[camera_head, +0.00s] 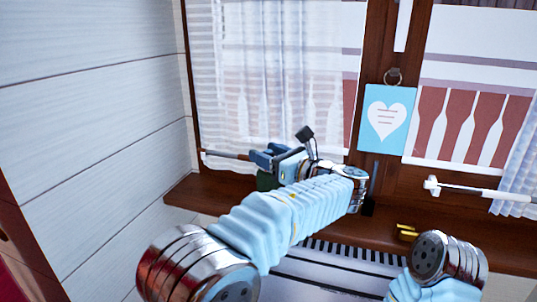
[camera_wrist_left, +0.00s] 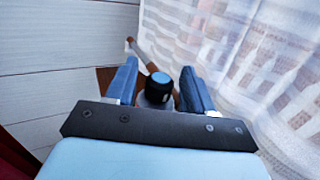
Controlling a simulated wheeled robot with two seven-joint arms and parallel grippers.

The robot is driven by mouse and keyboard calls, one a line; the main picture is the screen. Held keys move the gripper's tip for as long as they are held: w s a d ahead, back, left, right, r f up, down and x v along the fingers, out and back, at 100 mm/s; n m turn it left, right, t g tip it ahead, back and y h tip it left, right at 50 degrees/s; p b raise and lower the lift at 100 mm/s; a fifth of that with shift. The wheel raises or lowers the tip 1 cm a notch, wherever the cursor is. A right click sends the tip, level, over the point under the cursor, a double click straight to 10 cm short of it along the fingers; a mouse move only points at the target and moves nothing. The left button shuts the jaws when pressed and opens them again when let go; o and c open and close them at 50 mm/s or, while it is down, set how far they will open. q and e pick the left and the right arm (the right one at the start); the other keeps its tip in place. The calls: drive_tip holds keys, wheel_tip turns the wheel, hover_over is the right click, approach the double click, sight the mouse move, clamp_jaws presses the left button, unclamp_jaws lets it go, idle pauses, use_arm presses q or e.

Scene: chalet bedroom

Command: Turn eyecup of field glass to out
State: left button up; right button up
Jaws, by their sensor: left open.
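The field glass (camera_head: 267,180) shows in the head view only as a small dark green part on the window sill, mostly hidden behind my left gripper. In the left wrist view, a round black eyecup (camera_wrist_left: 159,86) with a blue lens faces the camera. My left gripper (camera_head: 263,157) is open above the sill. In the left wrist view its blue fingers (camera_wrist_left: 160,78) stand on both sides of the eyecup, with a gap visible on each side. I cannot tell how far the eyecup is turned. Only a link of my right arm shows; its gripper is out of view.
The wooden window sill (camera_head: 185,197) runs below a sheer curtain (camera_head: 225,100). A curtain rod (camera_head: 225,155) passes close behind my left gripper. A blue heart sign (camera_head: 368,140) hangs on the window frame. A small yellow object (camera_head: 407,231) lies on the sill at right.

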use_arm(q)
drive_tip(key=v, duration=1.4)
drive_tip(key=shift+b, duration=0.3)
